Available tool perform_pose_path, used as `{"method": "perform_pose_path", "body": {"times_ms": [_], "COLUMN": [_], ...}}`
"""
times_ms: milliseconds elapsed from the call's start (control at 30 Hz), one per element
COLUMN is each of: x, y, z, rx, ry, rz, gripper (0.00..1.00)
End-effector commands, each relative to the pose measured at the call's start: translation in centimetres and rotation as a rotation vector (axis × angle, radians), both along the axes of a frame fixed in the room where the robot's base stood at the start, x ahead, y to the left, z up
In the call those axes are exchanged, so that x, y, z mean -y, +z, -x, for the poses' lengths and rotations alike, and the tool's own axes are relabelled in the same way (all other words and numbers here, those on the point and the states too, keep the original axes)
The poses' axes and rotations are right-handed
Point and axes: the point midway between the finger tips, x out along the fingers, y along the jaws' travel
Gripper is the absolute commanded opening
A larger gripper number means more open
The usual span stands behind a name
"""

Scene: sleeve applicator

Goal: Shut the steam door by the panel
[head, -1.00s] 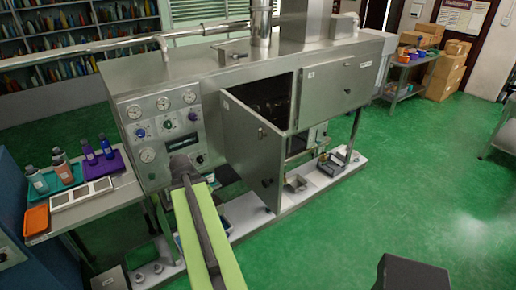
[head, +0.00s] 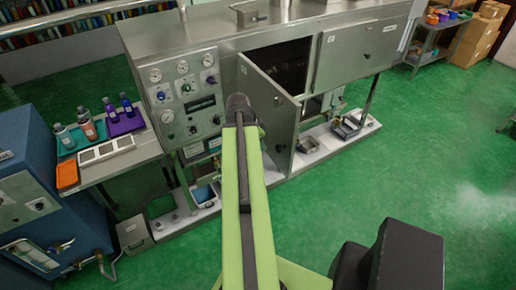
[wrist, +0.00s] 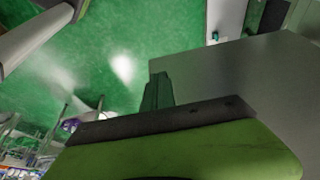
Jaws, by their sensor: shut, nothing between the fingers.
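The steam door (head: 272,112) is a grey metal panel beside the gauge panel (head: 187,95). It stands swung open, out from the cabinet front, with the dark opening (head: 290,62) behind it. A large grey flat face in the wrist view (wrist: 235,75) looks like the door, close to my gripper (wrist: 157,92). My gripper is shut and empty. I cannot tell whether it touches the door.
A second door (head: 358,50), to the right, is closed. A low white shelf (head: 318,145) with small items runs under the cabinet. Green floor (head: 420,150) is open on the right.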

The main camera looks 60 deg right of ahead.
Motion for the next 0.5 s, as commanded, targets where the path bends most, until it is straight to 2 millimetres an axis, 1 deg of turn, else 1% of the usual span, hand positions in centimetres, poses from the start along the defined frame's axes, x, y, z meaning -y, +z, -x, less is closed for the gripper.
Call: {"method": "perform_pose_path", "body": {"times_ms": [33,133,167,200,300,400,500], "x": [0.4,1.0,1.4,2.1,3.3,4.0,4.2], "y": [-2.3,-4.1,-3.8,-3.2,-3.1,-3.1,-3.1], "z": [0.2,0.7,0.9,1.4,2.2,2.7,3.0], "rx": [0.0,0.0,0.0,0.0,0.0,0.001,0.0], "ry": [-0.001,-0.002,-0.003,-0.003,-0.002,-0.002,-0.001], "rz": [0.0,0.0,0.0,0.0,0.0,0.0,0.0], "gripper": [0.0,0.0,0.0,0.0,0.0,0.0,0.0]}}
